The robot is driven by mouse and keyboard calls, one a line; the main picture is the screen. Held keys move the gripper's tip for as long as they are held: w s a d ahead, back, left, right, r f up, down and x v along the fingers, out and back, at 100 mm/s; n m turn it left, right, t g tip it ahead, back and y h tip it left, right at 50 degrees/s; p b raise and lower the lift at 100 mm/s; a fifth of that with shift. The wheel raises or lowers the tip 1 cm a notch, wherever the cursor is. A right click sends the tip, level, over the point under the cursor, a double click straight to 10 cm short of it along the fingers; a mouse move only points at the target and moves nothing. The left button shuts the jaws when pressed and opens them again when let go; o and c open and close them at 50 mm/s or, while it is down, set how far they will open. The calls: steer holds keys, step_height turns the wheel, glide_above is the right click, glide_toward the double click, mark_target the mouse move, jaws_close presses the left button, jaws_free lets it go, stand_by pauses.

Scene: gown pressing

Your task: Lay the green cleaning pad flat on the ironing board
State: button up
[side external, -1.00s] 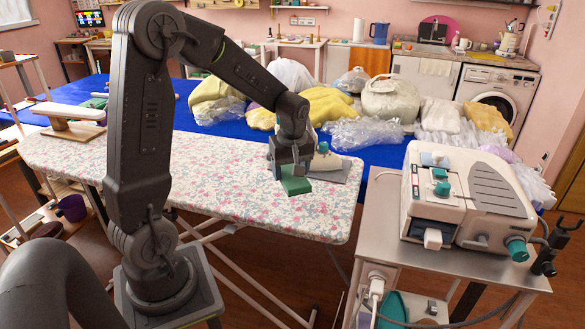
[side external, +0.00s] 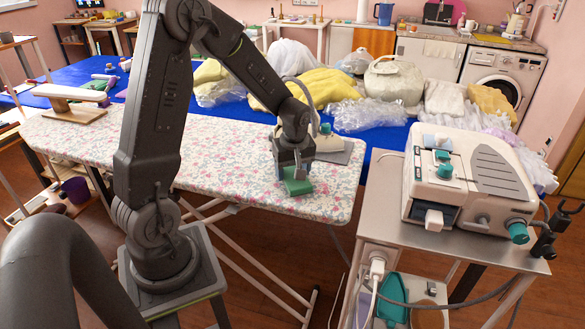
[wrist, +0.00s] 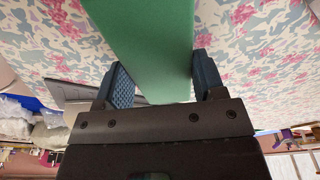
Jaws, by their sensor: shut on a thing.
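The green cleaning pad (side external: 298,187) is between the fingers of my gripper (side external: 294,174), low over the right part of the ironing board (side external: 230,180). In the wrist view the pad (wrist: 150,45) fills the space between the two fingers of my gripper (wrist: 155,85), which is shut on it. The pad looks close to flat in the side view. I cannot tell whether its underside touches the board's floral cover. The pad's far end runs out of the wrist view.
An iron (side external: 325,141) stands on a grey rest (side external: 338,152) just behind my gripper. A steam station (side external: 470,185) sits on a metal trolley (side external: 375,225) to the right. A sleeve board (side external: 68,95) stands at the board's left end. The board's middle is clear.

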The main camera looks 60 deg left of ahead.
steer(key=shift+f, duration=0.4)
steer(key=shift+f, duration=0.25)
steer(key=o, duration=1)
steer(key=shift+r, duration=0.1)
steer(key=r, duration=0.4)
steer(key=d+r, duration=0.1)
steer(key=r, duration=0.4)
steer(key=d+r, duration=0.1)
steer(key=r, duration=0.3)
steer(key=shift+s+r, duration=0.15)
steer(key=shift+r, duration=0.15)
